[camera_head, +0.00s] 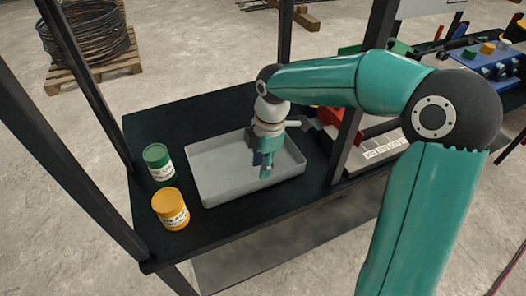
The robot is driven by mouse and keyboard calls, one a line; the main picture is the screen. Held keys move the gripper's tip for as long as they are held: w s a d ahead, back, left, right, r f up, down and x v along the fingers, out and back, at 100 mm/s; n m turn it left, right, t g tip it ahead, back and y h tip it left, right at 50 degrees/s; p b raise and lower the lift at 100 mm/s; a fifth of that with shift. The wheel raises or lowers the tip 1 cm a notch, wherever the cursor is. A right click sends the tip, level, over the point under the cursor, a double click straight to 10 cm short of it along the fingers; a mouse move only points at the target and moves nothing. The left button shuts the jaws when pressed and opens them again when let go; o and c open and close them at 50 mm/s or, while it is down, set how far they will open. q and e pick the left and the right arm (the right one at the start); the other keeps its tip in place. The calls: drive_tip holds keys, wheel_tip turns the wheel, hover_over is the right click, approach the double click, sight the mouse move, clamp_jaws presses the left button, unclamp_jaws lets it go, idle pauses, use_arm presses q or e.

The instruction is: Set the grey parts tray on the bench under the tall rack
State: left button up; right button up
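The grey parts tray (225,175) is a shallow rectangular tray. It lies flat on the dark bench (190,122), between the posts of the tall rack (379,45). My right gripper (262,170) points down over the right part of the tray, and its fingertips show against the tray's inside. From this angle I cannot tell whether the fingers touch the tray or are shut. The gripper and wrist hide part of the tray's far right side. My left gripper is not in view.
Red parts (333,122) and a labelled light-coloured box (376,150) lie to the right, near a rack post. Coiled wire (85,32) sits on a pallet behind.

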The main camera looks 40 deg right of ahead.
drive_tip(key=shift+s+d+r, duration=0.1)
drive_tip(key=shift+d+r, duration=0.05)
drive_tip(key=shift+r, duration=0.95)
drive_tip(key=shift+s+d+r, duration=0.1)
drive_tip(key=shift+r, duration=1)
